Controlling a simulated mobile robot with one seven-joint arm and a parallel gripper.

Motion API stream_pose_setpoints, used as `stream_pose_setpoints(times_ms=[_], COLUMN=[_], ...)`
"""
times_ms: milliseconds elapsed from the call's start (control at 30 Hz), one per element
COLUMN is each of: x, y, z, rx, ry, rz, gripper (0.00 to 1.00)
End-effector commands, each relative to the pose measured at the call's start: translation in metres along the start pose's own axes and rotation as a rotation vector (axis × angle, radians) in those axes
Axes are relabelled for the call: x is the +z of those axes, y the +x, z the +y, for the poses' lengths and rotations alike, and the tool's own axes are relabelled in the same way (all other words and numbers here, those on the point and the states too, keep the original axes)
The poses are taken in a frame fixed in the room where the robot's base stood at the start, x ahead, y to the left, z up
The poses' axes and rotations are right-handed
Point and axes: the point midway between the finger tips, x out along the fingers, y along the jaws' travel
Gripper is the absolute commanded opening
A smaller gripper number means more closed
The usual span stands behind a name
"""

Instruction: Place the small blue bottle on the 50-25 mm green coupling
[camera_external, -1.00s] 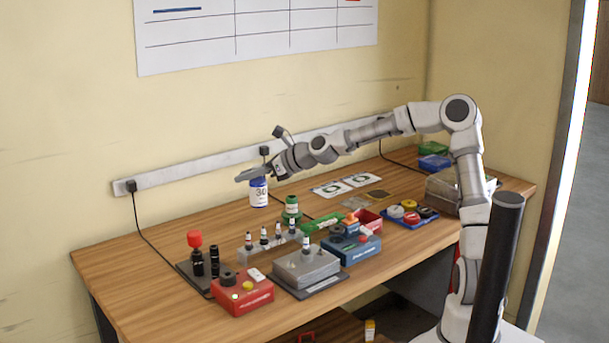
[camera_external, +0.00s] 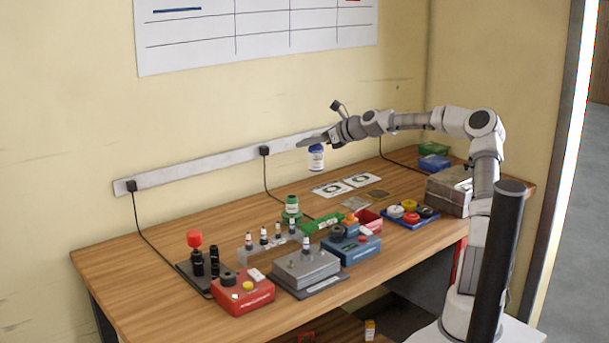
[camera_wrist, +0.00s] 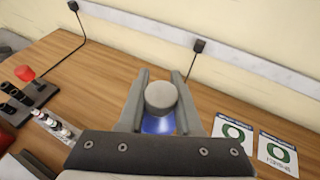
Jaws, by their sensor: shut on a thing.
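The small blue bottle (camera_external: 316,160) has a white label and hangs upright below my gripper (camera_external: 314,142), clear of the table. In the wrist view my gripper (camera_wrist: 160,88) is shut on the bottle; its round grey top (camera_wrist: 160,95) shows between the fingers and its blue side (camera_wrist: 158,123) below that. The green coupling (camera_external: 291,210), a stepped piece with a pale label, stands on the table to the left of and lower than the bottle. Nothing rests on it. I cannot make out the coupling in the wrist view.
A grey rack with several small vials (camera_external: 270,245) stands in front of the coupling. A green tool-like piece (camera_external: 322,224) lies to its right. Two printed cards (camera_external: 333,189) lie flat behind. Red (camera_external: 242,294) and blue (camera_external: 350,250) boxes stand in front. The table's back left is clear.

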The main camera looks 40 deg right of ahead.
Motion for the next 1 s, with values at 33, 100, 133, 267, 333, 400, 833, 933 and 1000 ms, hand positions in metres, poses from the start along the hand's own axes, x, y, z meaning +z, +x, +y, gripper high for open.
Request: stream_pose_setpoints(times_ms=[33, 100, 133, 267, 333, 400, 833, 933, 1000], x=[-0.003, -0.006, -0.008, -0.013, -0.014, -0.015, -0.053, -0.053, -0.053], y=[0.014, 0.030, 0.037, 0.060, 0.069, 0.073, 0.091, 0.090, 0.090], z=[0.009, 0.017, 0.021, 0.033, 0.036, 0.039, 0.040, 0.040, 0.040], rx=[0.005, 0.004, 0.004, 0.002, 0.000, -0.001, -0.001, -0.001, -0.001], ry=[-0.001, -0.001, -0.001, 0.000, -0.001, 0.001, 0.000, 0.000, 0.000], rz=[-0.001, -0.001, -0.001, 0.000, -0.002, -0.002, -0.002, -0.002, -0.002], gripper=[0.00, 0.00, 0.00, 0.00, 0.00, 0.00, 0.00, 0.00, 0.00])
